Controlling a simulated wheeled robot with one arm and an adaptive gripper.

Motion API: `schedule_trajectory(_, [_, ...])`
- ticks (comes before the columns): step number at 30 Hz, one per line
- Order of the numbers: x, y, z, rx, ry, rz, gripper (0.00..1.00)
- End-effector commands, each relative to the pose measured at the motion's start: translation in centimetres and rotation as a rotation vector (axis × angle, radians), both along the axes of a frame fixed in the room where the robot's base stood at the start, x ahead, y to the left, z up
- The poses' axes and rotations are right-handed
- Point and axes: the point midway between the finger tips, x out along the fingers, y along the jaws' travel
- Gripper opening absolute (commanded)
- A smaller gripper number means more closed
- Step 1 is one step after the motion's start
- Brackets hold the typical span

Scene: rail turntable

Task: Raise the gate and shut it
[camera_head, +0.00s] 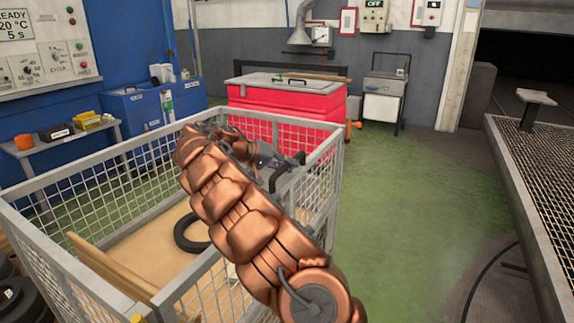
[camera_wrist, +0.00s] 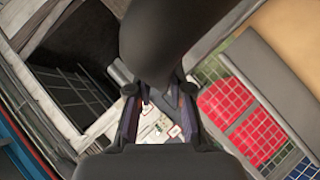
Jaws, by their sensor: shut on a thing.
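The gate belongs to a grey wire-mesh cage (camera_head: 80,277). In the head view my arm covers much of the cage's right side, so the gate's full outline and angle cannot be made out. My gripper (camera_head: 273,166) is at the right side of the cage, near its top rail. In the wrist view my gripper (camera_wrist: 160,112) has its jaws closed in, with a thick dark shape in front hiding the contact. Grey rail and mesh show beside the jaws. The held part appears to be the gate, but the grip itself is hidden.
A black tyre (camera_head: 191,232) and wooden planks (camera_head: 112,270) lie in the cage. A red chest (camera_head: 290,95) stands behind it. Green floor (camera_head: 410,210) is open to the right, up to a mesh-topped platform (camera_head: 548,180). A side table (camera_head: 70,150) stands left.

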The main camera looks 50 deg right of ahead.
Motion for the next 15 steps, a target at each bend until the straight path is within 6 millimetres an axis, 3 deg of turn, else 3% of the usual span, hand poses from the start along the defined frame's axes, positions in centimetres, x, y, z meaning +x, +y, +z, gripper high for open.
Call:
schedule_trajectory(1, [0.45,0.34,-0.72,0.012,0.0,0.01,0.0])
schedule_trajectory(6, [0.53,0.34,-0.72,0.011,-0.001,0.012,0.0])
schedule_trajectory(7, [0.54,0.34,-0.73,0.012,-0.001,0.013,0.22])
schedule_trajectory(13, [0.47,0.28,-0.55,0.009,-0.002,0.012,0.43])
schedule_trajectory(15, [0.4,0.23,-0.48,0.008,-0.002,0.01,0.45])
